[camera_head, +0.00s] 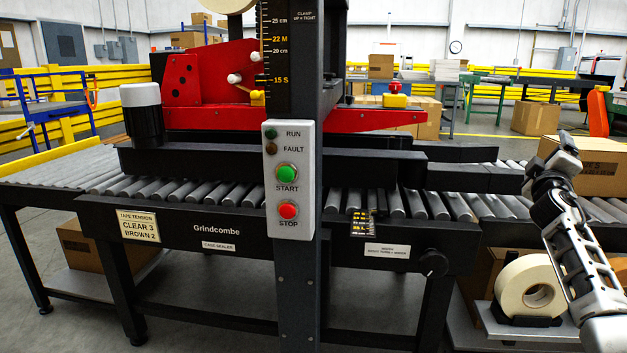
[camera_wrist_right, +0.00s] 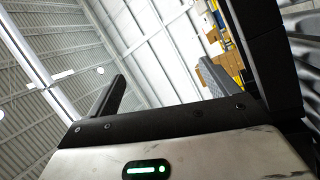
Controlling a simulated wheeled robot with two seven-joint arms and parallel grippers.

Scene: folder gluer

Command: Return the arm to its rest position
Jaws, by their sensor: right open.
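My right arm (camera_head: 585,255) comes in from the lower right in the head view. Its gripper (camera_head: 566,142) is raised at the right end of the roller conveyor, in front of a cardboard box (camera_head: 600,172). In the right wrist view the two fingers of the right gripper (camera_wrist_right: 160,85) stand wide apart with nothing between them. That view looks up toward the ceiling, with a dark machine part close on its right side. My left gripper is not in view.
The case sealer's post carries a control panel (camera_head: 288,180) with a green start button and a red stop button. Dark side rails (camera_head: 470,178) reach toward my right gripper. A tape roll (camera_head: 530,285) sits on a low shelf below my right arm.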

